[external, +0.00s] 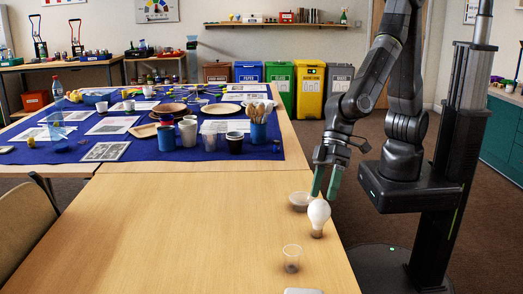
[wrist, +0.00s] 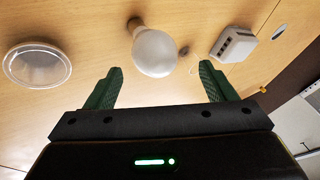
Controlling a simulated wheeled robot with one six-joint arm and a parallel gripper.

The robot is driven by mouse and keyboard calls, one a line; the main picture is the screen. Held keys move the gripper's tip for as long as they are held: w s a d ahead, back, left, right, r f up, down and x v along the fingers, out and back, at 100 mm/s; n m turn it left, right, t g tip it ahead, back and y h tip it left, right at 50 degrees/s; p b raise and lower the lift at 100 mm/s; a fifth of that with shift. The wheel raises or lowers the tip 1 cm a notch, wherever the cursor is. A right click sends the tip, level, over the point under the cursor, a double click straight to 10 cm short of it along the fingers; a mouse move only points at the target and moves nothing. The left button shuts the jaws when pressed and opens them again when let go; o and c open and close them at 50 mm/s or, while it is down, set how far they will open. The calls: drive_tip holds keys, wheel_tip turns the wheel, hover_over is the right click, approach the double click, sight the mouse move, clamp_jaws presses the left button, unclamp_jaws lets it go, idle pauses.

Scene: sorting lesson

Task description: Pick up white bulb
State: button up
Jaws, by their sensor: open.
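The white bulb (external: 318,214) stands on the wooden table near its right edge, glass end up. In the wrist view the bulb (wrist: 154,52) lies ahead of and between the fingertips, apart from both. My gripper (external: 325,181) has green fingers and is open and empty, just behind and above the bulb in the external view. Its open fingers also show in the wrist view (wrist: 158,86).
A white box (wrist: 234,45) shows in the wrist view. The table's left part is bare; the blue cloth (external: 190,170) behind is crowded.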

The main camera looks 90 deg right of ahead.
sight(320, 211)
drive_tip(key=shift+s+d+f+b+x, duration=0.1)
drive_tip(key=shift+b+x, duration=0.2)
drive_tip(key=shift+x, duration=0.7)
drive_tip(key=shift+s+d+f+b+x, duration=0.1)
drive_tip(key=shift+b+x, duration=0.2)
drive_tip(key=shift+x, duration=0.7)
drive_tip(key=shift+s+d+f+b+x, duration=0.15)
drive_tip(key=shift+b+x, duration=0.15)
drive_tip(key=shift+x, duration=0.7)
drive_tip(key=c, duration=0.8)
